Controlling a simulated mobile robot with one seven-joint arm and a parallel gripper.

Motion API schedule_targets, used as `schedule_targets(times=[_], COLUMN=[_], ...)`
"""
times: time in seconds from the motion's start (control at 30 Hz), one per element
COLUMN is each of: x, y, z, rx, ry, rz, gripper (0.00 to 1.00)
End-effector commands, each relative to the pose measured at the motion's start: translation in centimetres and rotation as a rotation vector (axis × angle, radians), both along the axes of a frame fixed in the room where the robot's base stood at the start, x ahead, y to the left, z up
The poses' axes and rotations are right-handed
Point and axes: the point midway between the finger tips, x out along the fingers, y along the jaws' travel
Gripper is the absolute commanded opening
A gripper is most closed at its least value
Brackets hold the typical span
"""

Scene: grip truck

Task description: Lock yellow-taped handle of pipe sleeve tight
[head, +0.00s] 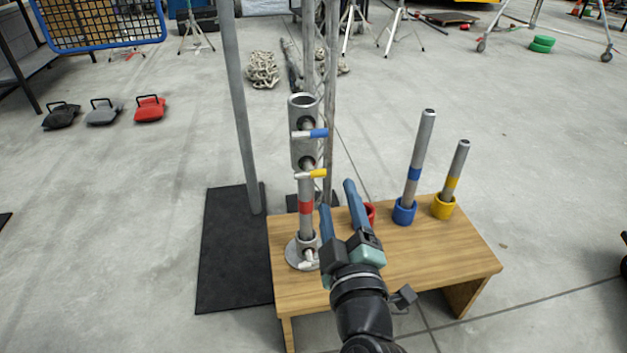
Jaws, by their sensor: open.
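The pipe sleeve (304,150) stands upright on a pipe with a red band, on the left part of the wooden table. The yellow-taped handle (317,173) sticks out to the right, low on the sleeve. A blue-taped handle (317,133) sticks out the same way higher up. My gripper (336,195) is open and empty, with two blue fingers pointing away from me. In the picture it is just below and to the right of the yellow-taped handle, apart from it. My gripper partly hides the red cup behind it.
The wooden table (440,252) also holds a blue cup (404,212) and a yellow cup (443,207), each with a leaning banded pipe. A grey post (243,110) rises from a black mat (228,270) at left. A round flange base (297,254) supports the pipe.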

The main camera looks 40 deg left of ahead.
Motion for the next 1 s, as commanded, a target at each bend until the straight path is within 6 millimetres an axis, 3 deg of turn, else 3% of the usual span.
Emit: schedule_targets(times=[0.03,0.2,0.37,0.8,1.0], x=[-0.7,-1.6,-0.7,4.4,6.1], y=[0.7,2.0,3.1,9.1,10.9], z=[-1.9,-3.9,-3.9,-3.9,-4.0], rx=[-0.016,-0.045,-0.049,-0.052,-0.049], ry=[0.003,-0.012,-0.017,-0.019,-0.016], rz=[0.024,0.065,0.068,0.068,0.066], gripper=[0.62,0.62,0.62,0.62,0.62])
